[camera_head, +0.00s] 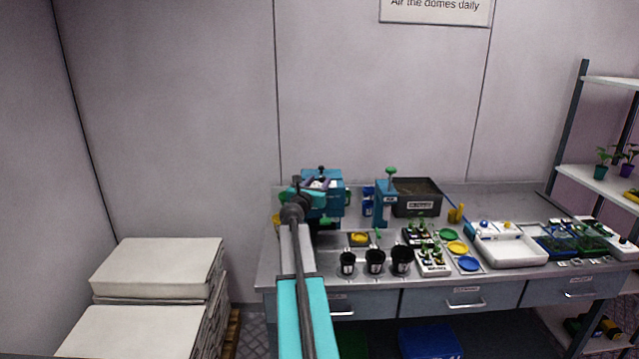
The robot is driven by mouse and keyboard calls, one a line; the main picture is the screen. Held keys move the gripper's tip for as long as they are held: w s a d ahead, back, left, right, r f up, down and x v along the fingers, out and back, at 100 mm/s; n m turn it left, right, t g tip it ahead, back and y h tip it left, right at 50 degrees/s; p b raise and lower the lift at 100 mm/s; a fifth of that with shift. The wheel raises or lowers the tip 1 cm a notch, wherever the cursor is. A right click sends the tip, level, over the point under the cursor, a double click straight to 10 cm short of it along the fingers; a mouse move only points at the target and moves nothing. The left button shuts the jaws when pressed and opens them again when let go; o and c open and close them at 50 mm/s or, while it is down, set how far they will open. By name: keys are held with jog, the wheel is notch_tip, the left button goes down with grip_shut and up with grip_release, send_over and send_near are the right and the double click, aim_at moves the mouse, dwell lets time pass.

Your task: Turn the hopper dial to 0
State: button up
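A blue machine (334,203), which looks like the hopper, stands at the back left end of the grey bench. It has green parts at its sides and a dark knob on top. My arm reaches up to it and covers its left and lower front. My gripper is at the arm's far end, close in front of the machine. Its fingers are too small and blended with the machine to tell whether they touch it or are open. I cannot make out the dial or its setting.
Several black pots (375,261) stand along the bench (387,280) front, right of my arm. A blue press (383,205), a dark soil bin (417,198), coloured dishes (457,247) and a white tray (510,250) lie further right. White stacked slabs (157,266) are at left.

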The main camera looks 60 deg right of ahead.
jog(key=b+v, duration=0.3)
jog(key=v, duration=0.9)
jog(key=shift+a, duration=0.15)
dwell(0.6)
